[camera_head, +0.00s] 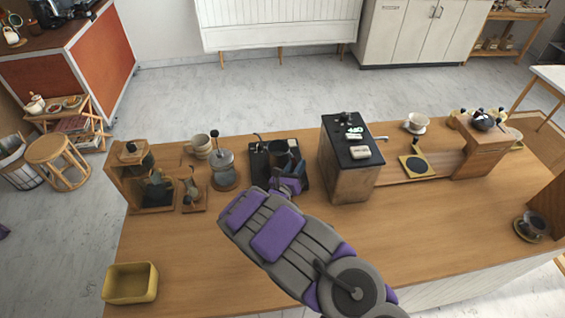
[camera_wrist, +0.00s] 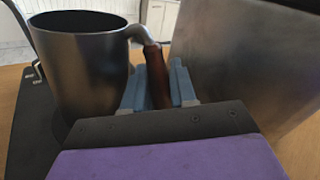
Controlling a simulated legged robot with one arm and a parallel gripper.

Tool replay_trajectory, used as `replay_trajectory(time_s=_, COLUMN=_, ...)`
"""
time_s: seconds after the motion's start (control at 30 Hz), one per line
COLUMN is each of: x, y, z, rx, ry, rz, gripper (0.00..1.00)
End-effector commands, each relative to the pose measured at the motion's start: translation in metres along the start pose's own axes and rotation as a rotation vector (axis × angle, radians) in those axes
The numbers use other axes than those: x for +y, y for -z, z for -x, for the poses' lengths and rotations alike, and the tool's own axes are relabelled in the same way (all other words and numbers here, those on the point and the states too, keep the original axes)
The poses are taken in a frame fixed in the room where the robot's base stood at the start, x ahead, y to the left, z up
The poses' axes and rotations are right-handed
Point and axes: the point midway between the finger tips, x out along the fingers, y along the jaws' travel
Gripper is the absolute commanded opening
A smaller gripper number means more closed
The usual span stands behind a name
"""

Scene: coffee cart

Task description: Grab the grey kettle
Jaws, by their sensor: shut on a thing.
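The grey kettle (camera_wrist: 85,65) is an open-topped metal vessel with a thin spout at the left and a brown handle (camera_wrist: 153,75) at the right. It stands upright on or just over a black base in the wrist view. My gripper (camera_wrist: 160,85) has its blue fingers closed around the handle. In the head view the kettle (camera_head: 277,150) shows as a dark shape on the black base (camera_head: 259,165), partly hidden by my gripper (camera_head: 290,184).
A wood-sided box with a black top (camera_head: 350,170) stands close to the right of my gripper. A moka pot (camera_head: 223,168) and a mug (camera_head: 201,146) stand to the left. A yellow tray (camera_head: 131,284) sits at the front left. The counter's front right is mostly clear.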

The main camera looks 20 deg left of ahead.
Motion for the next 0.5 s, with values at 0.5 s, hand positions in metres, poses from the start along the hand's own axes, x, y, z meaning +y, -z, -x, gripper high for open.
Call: replay_trajectory(time_s=0.5, x=-0.011, y=-0.03, z=0.0, rx=-0.006, ry=0.001, rz=0.0, gripper=0.0)
